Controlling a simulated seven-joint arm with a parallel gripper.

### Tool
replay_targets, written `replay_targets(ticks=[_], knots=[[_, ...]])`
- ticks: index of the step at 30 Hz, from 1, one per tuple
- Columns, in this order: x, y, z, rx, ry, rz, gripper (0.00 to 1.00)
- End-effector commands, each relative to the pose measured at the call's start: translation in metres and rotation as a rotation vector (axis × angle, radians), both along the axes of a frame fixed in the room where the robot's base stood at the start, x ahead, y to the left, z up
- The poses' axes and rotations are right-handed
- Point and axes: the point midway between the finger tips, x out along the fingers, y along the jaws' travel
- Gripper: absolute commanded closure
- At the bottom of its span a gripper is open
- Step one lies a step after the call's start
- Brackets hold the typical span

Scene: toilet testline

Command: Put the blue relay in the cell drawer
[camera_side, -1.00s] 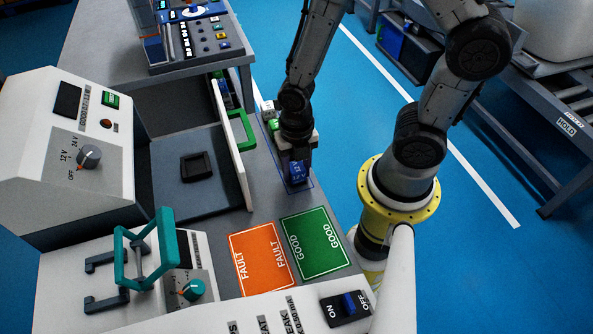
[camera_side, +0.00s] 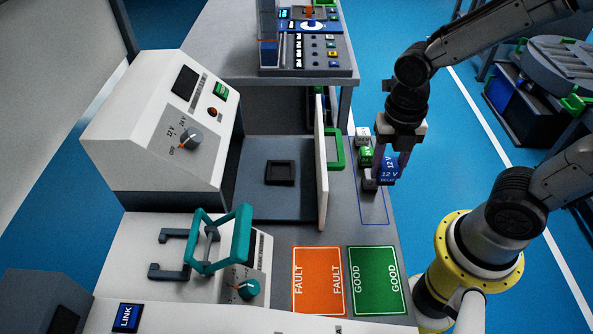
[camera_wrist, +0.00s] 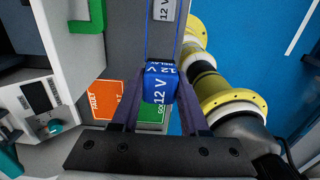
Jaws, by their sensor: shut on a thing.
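The blue relay (camera_side: 389,172), marked 12 V, is between the fingers of my gripper (camera_side: 392,160), which is shut on it. It hangs above the right edge of the bench, beside the outlined relay area. In the wrist view the blue relay (camera_wrist: 159,86) sits between both fingertips (camera_wrist: 158,98), label facing the camera. The cell drawer (camera_side: 262,205) stands open left of my gripper. It has a grey floor, a black square nest (camera_side: 281,172) that looks empty, an upright white front panel (camera_side: 322,165) and a green handle (camera_side: 336,148).
White (camera_side: 362,134), green (camera_side: 366,156) and grey (camera_side: 369,182) relays stand close to my gripper. The drawer's white panel rises between my gripper and the nest. An orange FAULT mat (camera_side: 318,280) and green GOOD mat (camera_side: 377,280) lie in front. A teal-handled clamp (camera_side: 220,240) stands front left.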

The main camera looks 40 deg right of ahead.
Motion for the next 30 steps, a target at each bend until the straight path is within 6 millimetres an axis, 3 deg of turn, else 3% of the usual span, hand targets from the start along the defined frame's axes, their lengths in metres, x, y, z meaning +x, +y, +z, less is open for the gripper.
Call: replay_targets(ticks=[9,17,30], knots=[[0.005,0.001,0.064,0.001,-0.004,0.001,1.00],[0.061,0.017,0.073,0.000,0.000,0.001,1.00],[0.190,0.064,0.069,0.000,0.000,0.001,1.00]])
